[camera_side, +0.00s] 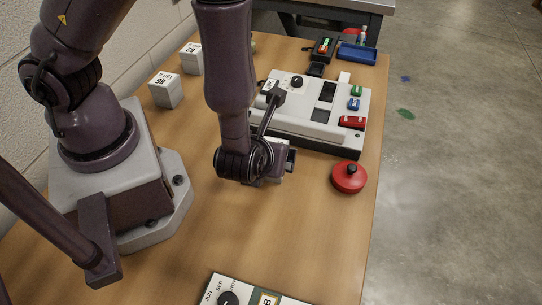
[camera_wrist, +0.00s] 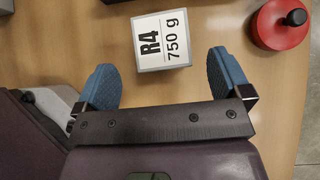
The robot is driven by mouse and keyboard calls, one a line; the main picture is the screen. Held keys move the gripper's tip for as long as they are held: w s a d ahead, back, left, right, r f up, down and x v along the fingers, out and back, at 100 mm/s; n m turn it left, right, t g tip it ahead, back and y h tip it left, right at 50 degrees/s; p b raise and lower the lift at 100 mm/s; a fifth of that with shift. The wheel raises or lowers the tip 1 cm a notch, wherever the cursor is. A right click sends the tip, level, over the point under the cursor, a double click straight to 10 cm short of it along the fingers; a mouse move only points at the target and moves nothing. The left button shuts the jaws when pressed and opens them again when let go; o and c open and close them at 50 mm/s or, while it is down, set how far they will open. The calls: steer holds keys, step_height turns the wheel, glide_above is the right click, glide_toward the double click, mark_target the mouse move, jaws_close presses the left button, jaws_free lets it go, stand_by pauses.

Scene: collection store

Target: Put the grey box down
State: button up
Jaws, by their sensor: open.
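A small light grey box (camera_wrist: 161,40) with a white top label reading "R4 750 g" is in the wrist view, just beyond my fingertips. It appears to stand on the wooden table. My gripper (camera_wrist: 162,66) is open, its two blue fingers spread wide, with the box ahead of the gap and apart from both fingers. In the side view my gripper (camera_side: 279,172) is low over the table, in front of the grey device, and hides most of the box there.
A grey device (camera_side: 310,128) with knobs and coloured parts stands behind my gripper. A red round knobbed weight (camera_side: 349,178) is to the right. Two pale labelled blocks (camera_side: 166,91) (camera_side: 191,59) stand at the back left. A dial panel (camera_side: 240,288) is at the front. The table between is clear.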

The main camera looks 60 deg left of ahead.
mark_target(284, 141)
steer(key=shift+x, duration=2.8)
steer(key=shift+w, duration=0.1)
steer(key=c, duration=1.5)
steer(key=shift+r, duration=0.1)
steer(key=shift+c, duration=0.7)
steer(key=shift+r, duration=0.1)
